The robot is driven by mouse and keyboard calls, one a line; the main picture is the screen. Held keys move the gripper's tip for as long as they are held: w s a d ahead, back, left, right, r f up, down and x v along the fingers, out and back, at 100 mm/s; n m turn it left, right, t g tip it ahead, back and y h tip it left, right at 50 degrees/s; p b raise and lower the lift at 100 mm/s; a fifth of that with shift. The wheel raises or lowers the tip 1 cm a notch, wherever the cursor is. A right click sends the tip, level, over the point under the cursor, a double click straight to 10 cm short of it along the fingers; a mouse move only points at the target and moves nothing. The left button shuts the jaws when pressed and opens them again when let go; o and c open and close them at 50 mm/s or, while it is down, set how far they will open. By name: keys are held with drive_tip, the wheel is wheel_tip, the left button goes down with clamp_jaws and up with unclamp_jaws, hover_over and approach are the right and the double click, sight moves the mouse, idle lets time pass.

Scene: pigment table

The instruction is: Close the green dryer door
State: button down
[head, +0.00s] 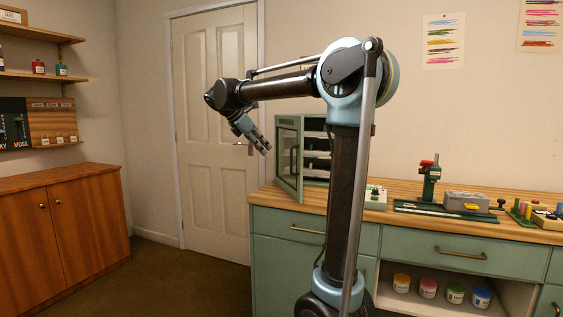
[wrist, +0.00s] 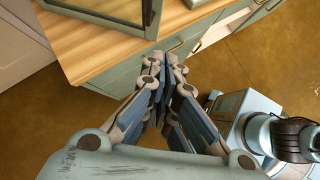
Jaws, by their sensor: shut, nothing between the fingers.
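The green dryer (head: 316,148) stands on the left end of the counter, with shelves visible inside. Its green-framed door (head: 289,160) is open and swung out toward the counter's front edge. A dark handle shows on the door. My gripper (head: 266,147) hangs in the air to the left of the door, pointing down and right, apparently apart from it. In the wrist view my gripper (wrist: 166,62) is shut and empty. A green frame edge (wrist: 152,18), likely the door's, shows just beyond the fingertips.
The wooden counter (head: 268,194) runs right, over green drawers. A white device (head: 375,197), a green press (head: 430,185) and a grey box (head: 466,200) stand on it. A white room door (head: 215,130) is behind. The floor left of the counter is clear.

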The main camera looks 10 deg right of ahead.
drive_tip(key=w+d+f+n, duration=0.1)
drive_tip(key=w+d+f, duration=0.4)
drive_tip(key=d, duration=0.3)
drive_tip(key=shift+w+f, duration=0.3)
drive_tip(key=shift+w, duration=0.2)
idle(0.5)
